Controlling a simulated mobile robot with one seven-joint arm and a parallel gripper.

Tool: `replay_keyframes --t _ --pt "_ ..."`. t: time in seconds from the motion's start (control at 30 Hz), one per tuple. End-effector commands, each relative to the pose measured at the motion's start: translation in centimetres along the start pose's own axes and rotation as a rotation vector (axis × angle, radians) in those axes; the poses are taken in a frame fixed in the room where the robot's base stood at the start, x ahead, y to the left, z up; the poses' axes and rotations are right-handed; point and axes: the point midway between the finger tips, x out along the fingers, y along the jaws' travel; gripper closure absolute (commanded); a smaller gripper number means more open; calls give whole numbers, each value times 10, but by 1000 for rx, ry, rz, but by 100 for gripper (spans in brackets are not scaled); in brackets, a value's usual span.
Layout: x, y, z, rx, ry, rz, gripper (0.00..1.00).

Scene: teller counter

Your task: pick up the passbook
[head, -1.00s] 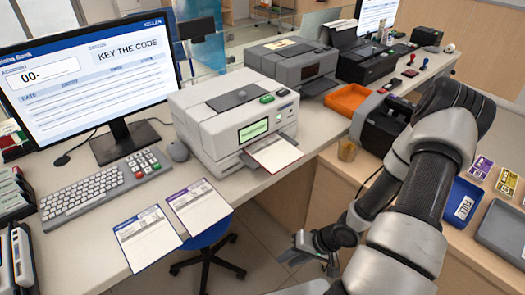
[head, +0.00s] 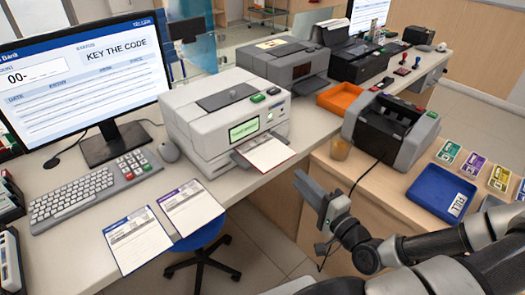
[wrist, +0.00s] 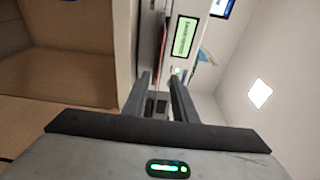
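A passbook (head: 268,153), with a pale page and a dark red edge, sticks out of the front slot of the grey-white printer (head: 228,120). My gripper (head: 311,190) is to its lower right, apart from it, with its fingers toward the printer. The wrist view shows the two fingers (wrist: 161,85) apart with nothing between them. Beyond them is the printer's green display (wrist: 186,37), and a thin reddish edge beside it looks like the passbook (wrist: 162,50). Two printed sheets lie at the counter's front edge, one blue-headed (head: 137,240) and one purple-headed (head: 191,207).
A keyboard (head: 72,196) and monitor (head: 85,75) stand left of the printer. A blue stool (head: 200,236) stands below the counter.

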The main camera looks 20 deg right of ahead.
Motion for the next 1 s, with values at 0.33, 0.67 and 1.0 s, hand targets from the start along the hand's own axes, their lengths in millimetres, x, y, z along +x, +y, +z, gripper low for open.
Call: replay_keyframes --t 0.33,0.67,1.0 --pt "60 1 1 -1 -3 1 75" --pt "94 2 -1 -2 -3 0 75" --pt "116 1 -2 -1 0 2 75"
